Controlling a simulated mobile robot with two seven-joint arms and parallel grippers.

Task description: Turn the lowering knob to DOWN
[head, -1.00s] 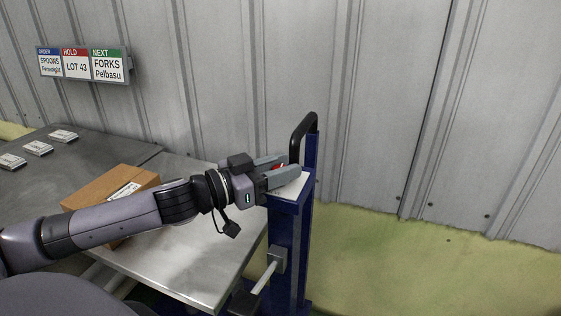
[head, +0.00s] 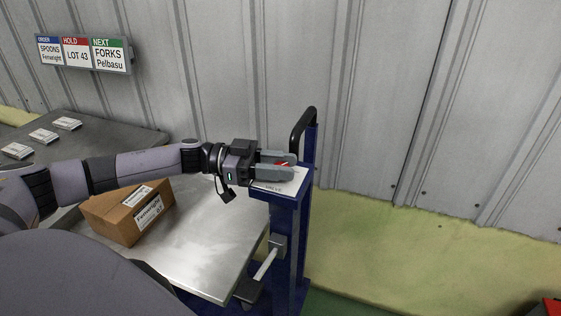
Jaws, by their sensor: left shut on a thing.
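The lowering knob (head: 283,164) shows as a small bit of red between the fingers of my left gripper (head: 278,165). The gripper is shut on it, over the white-topped plate (head: 287,184) on the blue post (head: 286,235). The fingers hide most of the knob, so which mark it points at cannot be read. Some small print shows on the plate's front edge, too small to read. My right gripper is not in view.
A black handle (head: 297,135) rises behind the post. A cardboard box (head: 117,219) sits on the steel table (head: 200,250) to the left. Several small packs (head: 43,136) lie on a grey surface farther back. A sign (head: 84,53) hangs on the wall.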

